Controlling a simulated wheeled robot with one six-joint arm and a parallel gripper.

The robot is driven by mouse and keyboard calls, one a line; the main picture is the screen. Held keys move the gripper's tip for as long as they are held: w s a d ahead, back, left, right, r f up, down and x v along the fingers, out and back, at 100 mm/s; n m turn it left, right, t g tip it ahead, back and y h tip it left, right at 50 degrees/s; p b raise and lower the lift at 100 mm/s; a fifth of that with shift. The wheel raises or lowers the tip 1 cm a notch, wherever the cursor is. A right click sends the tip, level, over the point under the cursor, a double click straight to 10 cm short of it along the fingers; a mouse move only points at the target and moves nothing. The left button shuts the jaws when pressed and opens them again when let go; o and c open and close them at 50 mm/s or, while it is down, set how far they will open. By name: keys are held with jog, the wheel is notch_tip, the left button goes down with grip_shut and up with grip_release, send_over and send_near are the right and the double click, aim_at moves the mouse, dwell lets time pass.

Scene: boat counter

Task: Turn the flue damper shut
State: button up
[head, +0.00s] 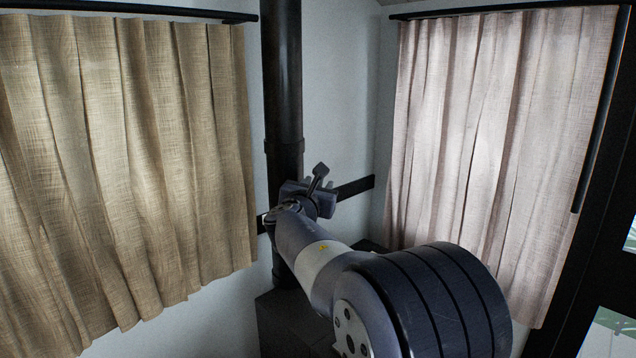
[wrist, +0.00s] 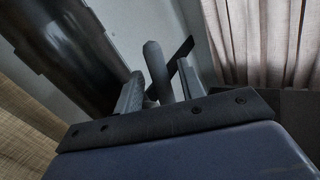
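The flue pipe (head: 283,80) is a tall dark upright tube in the head view, and it fills the upper left of the wrist view (wrist: 85,45). The damper handle (head: 319,171) is a short grey lever with a rounded end, tilted a little in the head view. In the wrist view the handle (wrist: 154,66) stands between the two fingers of my gripper (wrist: 163,85). The fingers are apart. A gap shows between the handle and the right finger; the left finger is very close to it, and I cannot tell whether they touch. The handle's base is hidden.
A beige curtain (head: 125,150) hangs to the left and a paler curtain (head: 495,130) to the right. A black rail (head: 354,187) runs along the wall behind my gripper. A dark stove-like block (head: 283,325) is below the pipe, partly hidden by my arm.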

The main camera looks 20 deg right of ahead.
jog(key=shift+w+d, duration=0.3)
jog(key=shift+w, duration=0.05)
grip_shut()
dwell(0.5)
